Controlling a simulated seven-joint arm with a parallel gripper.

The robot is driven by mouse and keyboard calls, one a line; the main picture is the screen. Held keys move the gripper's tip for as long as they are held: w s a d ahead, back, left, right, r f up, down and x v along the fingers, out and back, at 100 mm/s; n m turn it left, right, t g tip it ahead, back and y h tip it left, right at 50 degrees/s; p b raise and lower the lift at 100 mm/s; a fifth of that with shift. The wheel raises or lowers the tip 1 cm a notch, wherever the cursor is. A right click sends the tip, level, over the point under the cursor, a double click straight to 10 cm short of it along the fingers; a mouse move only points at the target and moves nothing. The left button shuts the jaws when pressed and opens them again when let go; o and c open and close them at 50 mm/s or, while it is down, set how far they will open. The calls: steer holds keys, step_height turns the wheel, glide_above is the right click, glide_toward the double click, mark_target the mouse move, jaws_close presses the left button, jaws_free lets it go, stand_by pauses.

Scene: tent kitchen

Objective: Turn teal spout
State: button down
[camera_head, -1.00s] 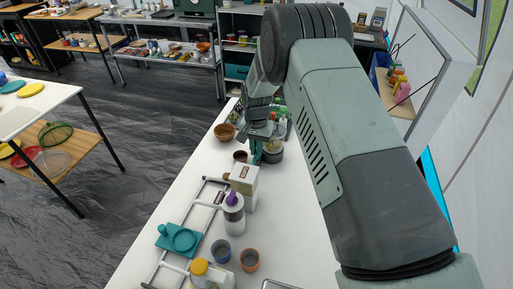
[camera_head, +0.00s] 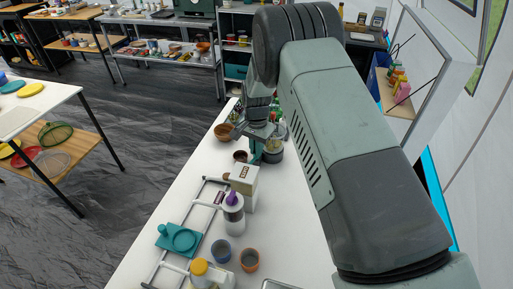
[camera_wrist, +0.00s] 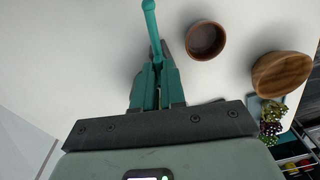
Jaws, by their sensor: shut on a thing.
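The teal spout (camera_wrist: 151,25) is a slim, rounded bar in the wrist view, running from the top edge down between my fingers. My gripper (camera_wrist: 155,72) is shut on it, with one finger on each side. In the head view my gripper (camera_head: 257,146) is at the far part of the white counter, pointing down, with a little teal showing at its tips. A round grey-olive vessel (camera_head: 273,155) stands right beside it, partly hidden by my gripper and arm. The picture does not show clearly how the spout joins it.
A small brown bowl (camera_head: 240,157) and a wooden bowl (camera_head: 225,132) stand close to my gripper. Nearer on the counter (camera_head: 190,195) are a cream box (camera_head: 243,179), a purple-topped bottle (camera_head: 233,207), a blue cup (camera_head: 221,251) and an orange-rimmed cup (camera_head: 249,260). My arm hides the right side.

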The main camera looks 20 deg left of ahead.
steer(key=m, duration=0.4)
steer(key=shift+m, duration=0.3)
steer(key=m, duration=0.3)
steer(key=shift+m, duration=0.3)
steer(key=m, duration=0.4)
steer(key=shift+m, duration=2.2)
steer(key=c, duration=1.2)
jaws_free()
